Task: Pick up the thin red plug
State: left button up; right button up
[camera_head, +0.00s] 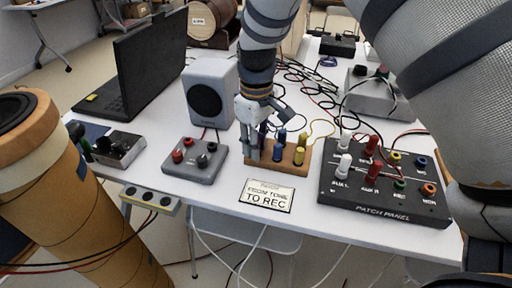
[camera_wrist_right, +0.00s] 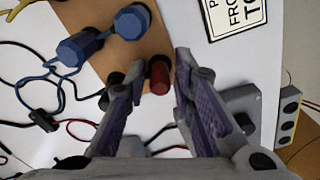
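A red plug (camera_wrist_right: 158,76) stands on the wooden block (camera_wrist_right: 176,16) in the right wrist view, at the block's edge, seen end-on. My right gripper (camera_wrist_right: 161,68) is open, with one fingertip on each side of this plug; I cannot tell whether either touches it. In the head view my right gripper (camera_head: 262,140) points down over the left end of the wooden block (camera_head: 297,167) and hides the red plug there. Two blue plugs (camera_wrist_right: 131,22) with cables stand beside it. My left gripper is not in view.
Yellow plugs (camera_head: 299,154) stand at the block's right. A patch panel (camera_head: 330,187) with white and red plugs is farther right. A grey box (camera_head: 195,171) with knobs and a speaker (camera_head: 210,92) are left. A sign (camera_head: 267,196) lies in front; loose cables lie behind.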

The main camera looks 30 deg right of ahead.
grip_shut()
jog(key=shift+r, duration=0.6)
jog(key=r, duration=0.4)
jog(key=shift+s+a+p, duration=0.3)
jog(key=shift+p, duration=0.1)
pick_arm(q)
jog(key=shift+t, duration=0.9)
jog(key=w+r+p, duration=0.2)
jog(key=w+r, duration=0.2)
pick_arm(e)
jog(key=s+a+r, duration=0.8)
jog(key=s, duration=0.2)
jog(key=shift+a+r, duration=0.15)
jog(key=shift+a, duration=0.1)
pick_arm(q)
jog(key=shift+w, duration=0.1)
